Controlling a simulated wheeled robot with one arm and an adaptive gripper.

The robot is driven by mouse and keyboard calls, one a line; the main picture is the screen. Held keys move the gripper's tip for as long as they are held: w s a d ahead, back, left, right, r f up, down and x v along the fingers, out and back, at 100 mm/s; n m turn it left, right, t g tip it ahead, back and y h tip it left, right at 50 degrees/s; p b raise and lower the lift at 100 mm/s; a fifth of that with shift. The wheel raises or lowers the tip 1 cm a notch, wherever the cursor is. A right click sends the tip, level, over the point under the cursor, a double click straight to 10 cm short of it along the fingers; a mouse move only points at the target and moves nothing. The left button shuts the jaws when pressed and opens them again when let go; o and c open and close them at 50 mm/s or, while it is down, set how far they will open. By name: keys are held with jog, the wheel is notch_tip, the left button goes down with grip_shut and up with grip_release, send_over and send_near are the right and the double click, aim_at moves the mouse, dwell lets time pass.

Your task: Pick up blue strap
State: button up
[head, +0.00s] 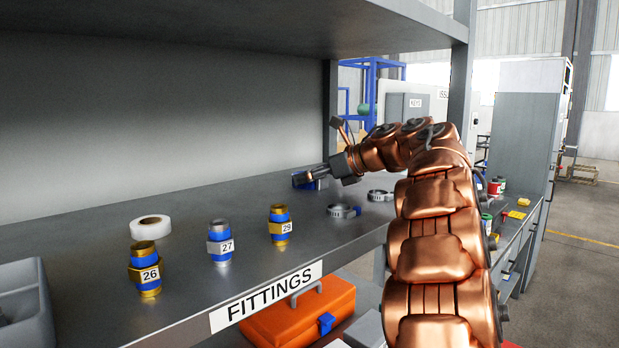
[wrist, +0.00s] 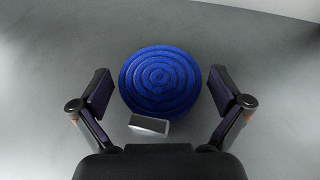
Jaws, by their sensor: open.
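The blue strap (wrist: 160,80) is a round, flat coil with a small grey metal buckle (wrist: 150,124) at its near edge. In the wrist view it lies on the grey shelf between the two fingers of my gripper (wrist: 160,95). The fingers are spread wide, with a gap on each side of the coil. In the head view my gripper (head: 305,177) is low over the shelf, and a blue bit of the strap (head: 313,185) shows below it; the rest is hidden.
On the shelf (head: 180,205) stand blue-banded fittings marked 26 (head: 147,273), 27 (head: 220,247) and 29 (head: 280,228). A white tape roll (head: 150,227) lies behind them. An upper shelf (head: 230,25) hangs overhead. A grey bin (head: 22,305) is at left.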

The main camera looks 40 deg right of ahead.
jog(key=shift+w+f, duration=0.1)
jog(key=shift+c, duration=0.4)
jog(key=c, duration=1.1)
jog(key=shift+o, duration=0.2)
jog(key=shift+r+p, duration=0.45)
jog(key=shift+r, duration=3.05)
jog(key=shift+a+r+p, duration=0.1)
jog(key=shift+r+p, duration=0.65)
jog(key=shift+r, duration=0.8)
